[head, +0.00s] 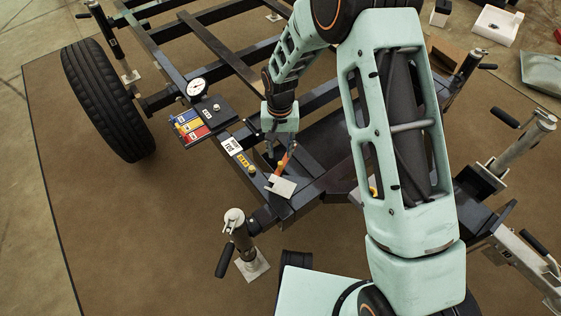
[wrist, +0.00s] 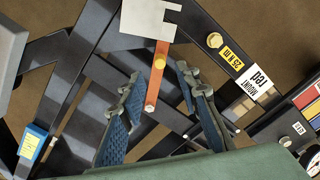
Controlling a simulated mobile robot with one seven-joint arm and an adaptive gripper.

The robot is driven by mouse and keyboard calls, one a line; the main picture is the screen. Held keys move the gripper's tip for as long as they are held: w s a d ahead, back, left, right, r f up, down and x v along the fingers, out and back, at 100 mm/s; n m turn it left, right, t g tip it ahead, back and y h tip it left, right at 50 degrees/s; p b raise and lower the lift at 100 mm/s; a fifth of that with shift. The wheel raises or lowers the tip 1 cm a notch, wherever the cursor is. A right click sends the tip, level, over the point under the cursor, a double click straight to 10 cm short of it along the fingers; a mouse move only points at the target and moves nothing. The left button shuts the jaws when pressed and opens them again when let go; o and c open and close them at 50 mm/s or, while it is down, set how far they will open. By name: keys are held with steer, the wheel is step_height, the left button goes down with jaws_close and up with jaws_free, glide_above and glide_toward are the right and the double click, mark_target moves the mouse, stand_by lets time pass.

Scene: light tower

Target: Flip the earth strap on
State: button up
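The earth strap (head: 285,158) is a short orange bar with a whitish notched plate (head: 281,187) at its end, by the near corner of the dark frame. In the wrist view the orange strap (wrist: 160,76) runs down from the notched plate (wrist: 148,22) to a round pale end. My gripper (head: 279,152) is over the frame close to the strap. In the wrist view its two blue-padded fingers (wrist: 160,88) are apart, with the strap showing between them. I see no contact, and the depth gap is unclear.
A brass bolt (wrist: 215,40) sits beside the yellow torque label and white "MOUNT red" label (head: 232,146). A panel with coloured blocks (head: 190,128) and a gauge (head: 196,87) lie left. A tyre (head: 107,100) and jack legs (head: 240,243) stand around the frame.

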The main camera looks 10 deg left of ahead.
mark_target(280, 163)
step_height(280, 163, down, 7)
steer(key=shift+r+b, duration=0.1)
steer(key=shift+b, duration=0.65)
jaws_close()
